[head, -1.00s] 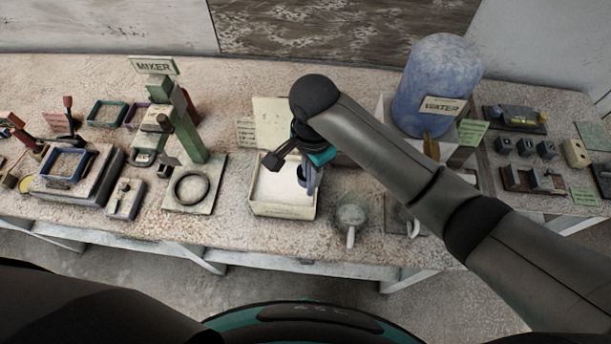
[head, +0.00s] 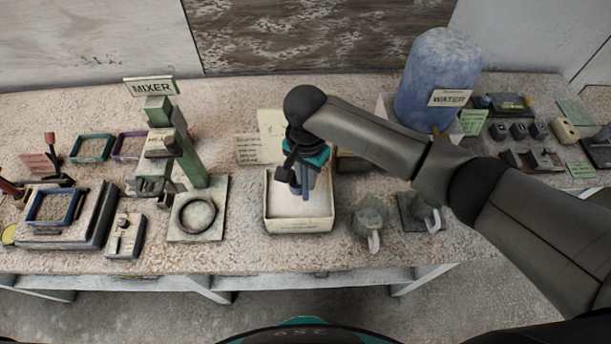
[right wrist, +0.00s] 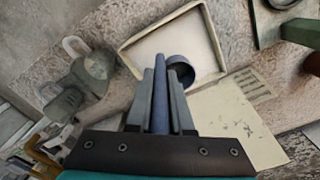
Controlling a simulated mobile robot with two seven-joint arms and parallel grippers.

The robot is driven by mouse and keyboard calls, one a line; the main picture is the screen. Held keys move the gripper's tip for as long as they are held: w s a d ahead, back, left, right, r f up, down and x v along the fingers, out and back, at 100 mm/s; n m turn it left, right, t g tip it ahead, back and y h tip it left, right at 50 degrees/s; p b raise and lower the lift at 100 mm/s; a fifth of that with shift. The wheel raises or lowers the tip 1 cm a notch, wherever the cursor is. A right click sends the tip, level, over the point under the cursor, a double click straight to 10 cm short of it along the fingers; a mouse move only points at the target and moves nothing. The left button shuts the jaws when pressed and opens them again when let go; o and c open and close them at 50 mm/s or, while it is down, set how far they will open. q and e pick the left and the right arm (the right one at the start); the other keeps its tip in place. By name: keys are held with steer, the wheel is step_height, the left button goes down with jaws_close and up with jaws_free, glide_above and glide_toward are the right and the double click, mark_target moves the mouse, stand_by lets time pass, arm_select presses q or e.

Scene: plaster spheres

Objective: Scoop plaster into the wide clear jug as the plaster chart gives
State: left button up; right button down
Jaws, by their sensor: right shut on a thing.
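My right gripper (head: 298,188) is shut on a blue scoop, whose handle (right wrist: 161,95) stands between the fingers in the right wrist view. The scoop's round dark bowl (right wrist: 181,70) is over the white plaster in the cream bin (head: 300,226); whether it touches the plaster I cannot tell. Two greyish jugs with pale handles stand right of the bin: one nearer (head: 369,217), one farther right (head: 424,207) on a dark plate. I cannot tell which is the wide clear jug. A pale card with writing (right wrist: 228,125) lies behind the bin. My left gripper is not in view.
A green mixer (head: 182,150) with a ring on its base stands left of the bin. A blue water tank (head: 436,75) stands at the back right, behind my right arm. Trays and small blocks fill both table ends. The front table edge is clear.

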mark_target(306, 196)
steer(key=shift+f+b, duration=0.4)
steer(key=shift+f, duration=0.2)
steer(key=shift+a+f+b, duration=0.1)
steer(key=shift+f+b, duration=0.7)
steer(key=shift+f, duration=1.15)
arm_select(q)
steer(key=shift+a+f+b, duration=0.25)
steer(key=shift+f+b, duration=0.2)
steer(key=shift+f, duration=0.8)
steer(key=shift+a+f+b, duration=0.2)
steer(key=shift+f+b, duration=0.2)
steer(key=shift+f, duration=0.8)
arm_select(e)
steer(key=shift+f, duration=1.75)
step_height(306, 196, up, 6)
steer(key=p, duration=0.6)
steer(key=shift+f+p, duration=0.2)
steer(key=shift+p, duration=0.15)
step_height(306, 196, up, 2)
steer(key=shift+r+p, duration=0.2)
steer(key=shift+p, duration=0.7)
steer(key=shift+r, duration=0.25)
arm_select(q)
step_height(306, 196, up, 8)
arm_select(e)
steer(key=shift+r, duration=0.75)
